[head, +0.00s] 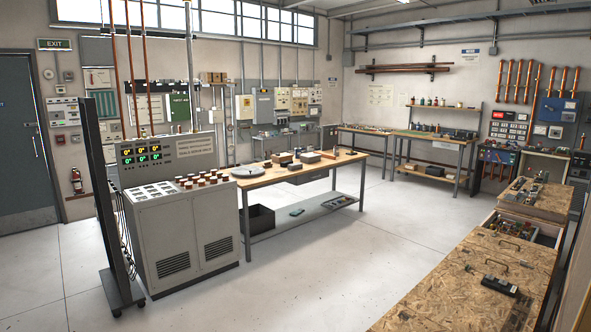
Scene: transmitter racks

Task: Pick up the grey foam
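Several small blocks lie on the wooden-topped workbench (262,181) in the middle of the room. One of them, a dark grey block (311,158), looks most like the grey foam, but it is too small and far off to tell its material. It lies between brown blocks (283,160) on its left and another brown block (328,155) on its right. Neither of my grippers shows in the head view.
A grey control cabinet (190,240) and a tall dark rack post (103,200) stand left of the workbench. A chipboard-topped bench (450,285) with a black device (499,286) fills the lower right. Open concrete floor (340,250) lies between them.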

